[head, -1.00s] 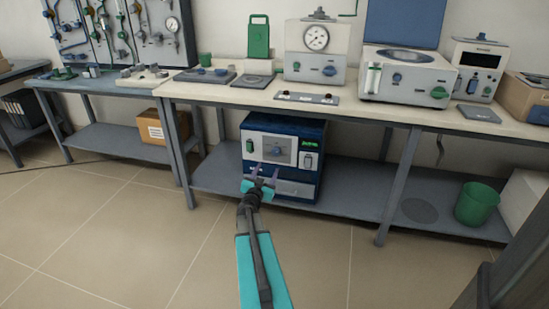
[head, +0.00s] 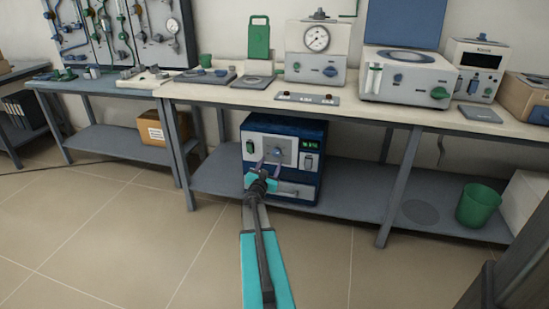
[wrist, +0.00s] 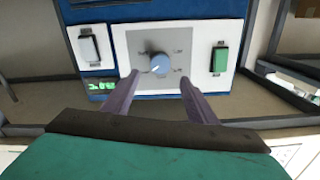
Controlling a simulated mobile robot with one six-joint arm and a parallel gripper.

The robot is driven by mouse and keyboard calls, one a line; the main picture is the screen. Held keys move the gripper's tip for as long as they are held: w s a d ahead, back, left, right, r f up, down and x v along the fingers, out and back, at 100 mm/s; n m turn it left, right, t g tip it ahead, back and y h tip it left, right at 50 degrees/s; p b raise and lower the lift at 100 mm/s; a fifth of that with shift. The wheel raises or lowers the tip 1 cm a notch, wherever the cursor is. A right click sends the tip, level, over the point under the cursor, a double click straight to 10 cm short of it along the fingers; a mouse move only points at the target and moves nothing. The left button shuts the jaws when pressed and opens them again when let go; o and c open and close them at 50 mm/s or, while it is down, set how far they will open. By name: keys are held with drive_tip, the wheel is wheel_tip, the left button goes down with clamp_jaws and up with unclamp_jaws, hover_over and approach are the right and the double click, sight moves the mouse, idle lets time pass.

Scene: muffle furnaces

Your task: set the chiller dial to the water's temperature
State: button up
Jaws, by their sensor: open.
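The chiller (head: 284,125) looks to be the blue box with a white front panel on the lower shelf. Its blue-grey dial (wrist: 159,65) sits mid-panel with a pale pointer mark and small scale marks around it; the head view also shows the dial (head: 279,151). A green-digit display (wrist: 102,85) is on the panel, too small to read; the wrist view shows the panel upside down. My gripper (head: 268,164) is open in front of the panel. In the wrist view its fingertips (wrist: 159,76) stand either side of the dial's lower edge; contact cannot be told.
The panel also has a green switch (wrist: 219,58) and a white switch (wrist: 89,45). The workbench (head: 365,112) above carries a device with a round gauge (head: 316,38) and other instruments. A green bin (head: 478,204) stands right on the shelf. The floor in front is clear.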

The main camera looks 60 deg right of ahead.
sight(276, 153)
drive_tip(key=shift+b+x, duration=0.8)
drive_tip(key=shift+x, duration=3.3)
drive_tip(key=c, duration=1.1)
